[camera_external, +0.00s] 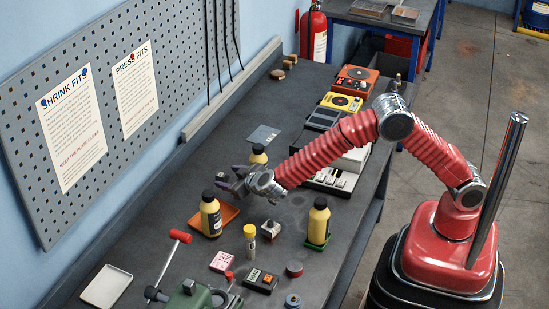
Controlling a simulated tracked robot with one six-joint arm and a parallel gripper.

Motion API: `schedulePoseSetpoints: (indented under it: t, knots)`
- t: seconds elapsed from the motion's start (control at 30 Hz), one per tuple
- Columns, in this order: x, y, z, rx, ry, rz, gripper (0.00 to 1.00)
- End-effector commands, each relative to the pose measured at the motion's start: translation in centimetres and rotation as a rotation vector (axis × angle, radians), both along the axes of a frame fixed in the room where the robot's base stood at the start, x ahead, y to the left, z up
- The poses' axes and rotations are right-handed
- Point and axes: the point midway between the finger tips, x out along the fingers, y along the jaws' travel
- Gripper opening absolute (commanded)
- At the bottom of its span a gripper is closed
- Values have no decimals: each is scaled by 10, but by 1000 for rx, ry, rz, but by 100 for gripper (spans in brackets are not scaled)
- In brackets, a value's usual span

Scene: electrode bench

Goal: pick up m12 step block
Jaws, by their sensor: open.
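My gripper (226,182) is open above the left part of the bench, near the pegboard side. Its dark fingers point left, and I see nothing clearly held between them. A small block with a pale side and dark top (270,229) stands on the bench, right of and nearer the camera than my gripper. I cannot tell whether it is the m12 step block; no label is readable. My gripper and wrist may hide small things behind them.
Instruments (340,102) line the far right side.

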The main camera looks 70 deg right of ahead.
Motion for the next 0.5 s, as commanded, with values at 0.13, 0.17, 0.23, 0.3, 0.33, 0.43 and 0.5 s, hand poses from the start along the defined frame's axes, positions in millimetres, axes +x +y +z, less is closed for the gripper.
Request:
schedulePoseSetpoints:
  t: [0.13, 0.17, 0.23, 0.3, 0.33, 0.43, 0.5]
  knots:
    - [0, 0, 0, 0, 0, 0, 54]
    - [0, 0, 0, 0, 0, 0, 54]
    - [2, -1, -1, -1, 0, -1, 54]
    - [5, -3, -4, 0, 0, -1, 54]
    - [7, -5, -6, 0, 0, -1, 54]
    - [16, -10, -14, -1, 1, -2, 54]
    - [23, -14, -19, -1, 1, -2, 54]
